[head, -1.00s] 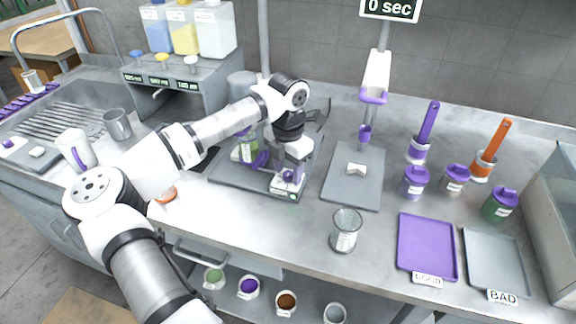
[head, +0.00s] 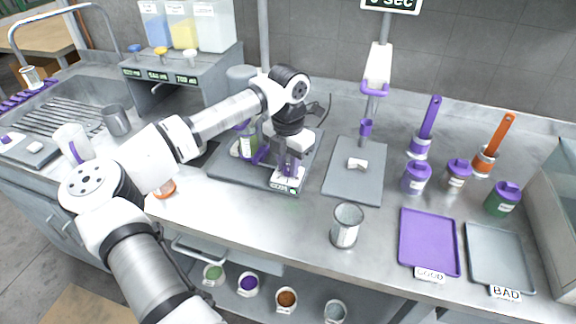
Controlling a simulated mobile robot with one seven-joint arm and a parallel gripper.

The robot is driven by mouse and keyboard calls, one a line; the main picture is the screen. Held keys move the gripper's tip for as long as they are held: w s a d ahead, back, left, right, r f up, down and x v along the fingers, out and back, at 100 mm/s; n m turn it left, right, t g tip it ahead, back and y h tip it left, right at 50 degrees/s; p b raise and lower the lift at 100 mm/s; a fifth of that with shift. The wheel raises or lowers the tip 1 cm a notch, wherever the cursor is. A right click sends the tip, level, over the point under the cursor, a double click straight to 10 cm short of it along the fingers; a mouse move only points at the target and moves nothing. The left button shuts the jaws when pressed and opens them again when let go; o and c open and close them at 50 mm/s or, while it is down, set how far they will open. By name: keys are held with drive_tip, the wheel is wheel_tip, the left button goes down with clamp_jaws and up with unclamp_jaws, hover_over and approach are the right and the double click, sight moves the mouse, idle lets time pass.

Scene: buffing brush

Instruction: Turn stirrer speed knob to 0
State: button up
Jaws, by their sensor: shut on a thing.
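My gripper (head: 290,168) reaches down at the front right corner of the dark stirrer base (head: 222,165). A small white control box with a display (head: 287,183) sits there, right under my fingers. The fingers are shut on the stirrer speed knob, which they mostly cover; its pointer and setting cannot be read. A vessel with green contents and purple parts (head: 246,148) stands on the base just left of my gripper, partly hidden by my arm.
A grey plate with a stand (head: 345,185) is to the right, with a glass beaker (head: 345,228) in front. Purple (head: 428,240) and grey (head: 497,258) trays lie further right. Purple-lidded jars (head: 417,178) stand behind them. Dispensers (head: 214,30) stand at the back left.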

drive_tip(key=n+b, duration=0.2)
drive_tip(key=shift+f+b, duration=0.25)
drive_tip(key=shift+b, duration=0.15)
drive_tip(key=n+b, duration=0.3)
drive_tip(key=n, duration=0.1)
drive_tip(key=n+b, duration=0.2)
drive_tip(key=n, duration=0.1)
drive_tip(key=n+b, duration=0.1)
drive_tip(key=b, duration=0.1)
drive_tip(key=shift+r+n, duration=0.25)
drive_tip(key=shift+n, duration=0.15)
drive_tip(key=o, duration=1)
drive_tip(key=shift+r, duration=0.1)
wheel_tip(320, 180, up, 14)
drive_tip(key=b, duration=0.1)
